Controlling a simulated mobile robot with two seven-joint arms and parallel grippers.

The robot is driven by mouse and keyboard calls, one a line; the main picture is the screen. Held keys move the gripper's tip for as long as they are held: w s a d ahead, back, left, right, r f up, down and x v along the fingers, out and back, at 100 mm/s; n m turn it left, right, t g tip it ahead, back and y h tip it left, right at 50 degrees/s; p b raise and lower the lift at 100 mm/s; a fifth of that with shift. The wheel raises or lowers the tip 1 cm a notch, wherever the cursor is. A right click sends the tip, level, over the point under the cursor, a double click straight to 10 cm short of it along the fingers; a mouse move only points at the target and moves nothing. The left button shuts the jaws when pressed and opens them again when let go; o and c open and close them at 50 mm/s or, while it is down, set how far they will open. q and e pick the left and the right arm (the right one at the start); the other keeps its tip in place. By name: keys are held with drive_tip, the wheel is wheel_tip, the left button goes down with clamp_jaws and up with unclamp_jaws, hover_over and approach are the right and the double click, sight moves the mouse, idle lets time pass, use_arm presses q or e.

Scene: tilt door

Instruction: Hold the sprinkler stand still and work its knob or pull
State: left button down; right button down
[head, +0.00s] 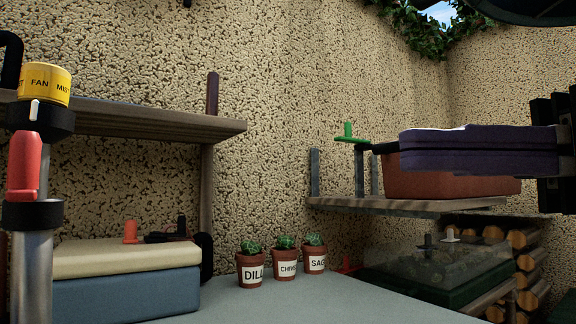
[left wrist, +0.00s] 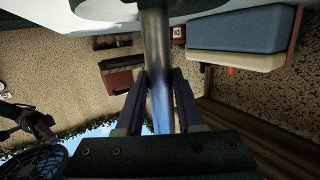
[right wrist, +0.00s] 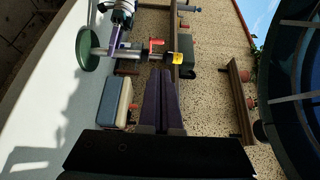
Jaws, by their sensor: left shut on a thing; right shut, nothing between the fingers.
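The sprinkler stand's grey metal post (head: 32,270) stands at the left edge of the head view. It carries black collars, a coral-red pull (head: 24,162) and a yellow knob (head: 44,84) lettered FAN and MIST. In the right wrist view the stand lies sideways, with its green round base (right wrist: 88,50) and yellow knob (right wrist: 177,58). My left gripper (left wrist: 161,76) is shut on the post, below the red pull. My right gripper (head: 404,151) is shut and empty, well right of the stand in the head view; its fingers also show together in the right wrist view (right wrist: 160,72).
A wooden shelf (head: 150,122) is behind the knob. A blue box with a cream lid (head: 125,290) sits beside the post. Several small labelled cactus pots (head: 285,265) stand on the grey table (head: 330,300). A right-hand shelf (head: 400,206) holds a terracotta planter (head: 430,187).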

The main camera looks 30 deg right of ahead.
drive_tip(key=shift+v, duration=0.95)
drive_tip(key=shift+d, duration=0.1)
drive_tip(key=d+r, duration=0.6)
drive_tip(key=d, duration=0.3)
drive_tip(key=shift+d, duration=0.4)
